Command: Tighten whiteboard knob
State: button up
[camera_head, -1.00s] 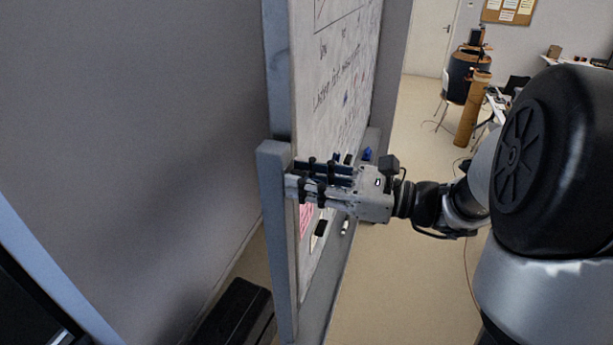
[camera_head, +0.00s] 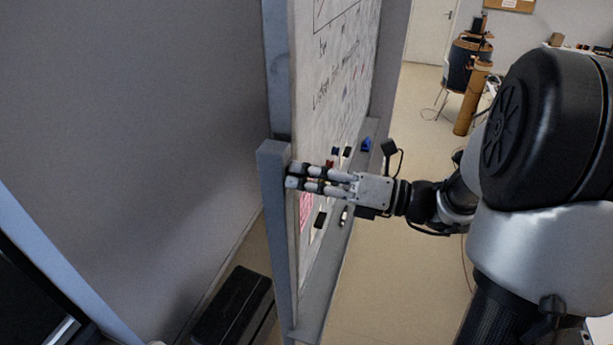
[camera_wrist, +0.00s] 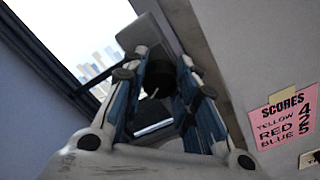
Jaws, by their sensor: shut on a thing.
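The whiteboard (camera_head: 335,75) stands upright at a steep angle in the head view, with writing on its face and a grey frame post (camera_head: 277,230) at its near edge. My gripper (camera_head: 290,175) reaches from the right, its fingertips at the top part of this post. In the wrist view, a dark round knob (camera_wrist: 158,77) sits between the two fingers of my gripper (camera_wrist: 160,72), in front of the grey post. The fingers are shut on it. In the head view the fingers hide the knob.
A pink score sheet (camera_wrist: 284,118) is on the board beside the gripper. A marker tray (camera_head: 322,290) with small items runs along the board below the arm. A black box (camera_head: 232,305) stands on the floor behind the post. Open floor lies to the right.

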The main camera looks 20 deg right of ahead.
jog(key=m, duration=0.6)
dwell(0.6)
jog(key=o, duration=1)
jog(key=shift+o, duration=0.2)
jog(key=shift+d, duration=0.15)
jog(key=v, duration=1.2)
jog(key=shift+f, duration=0.1)
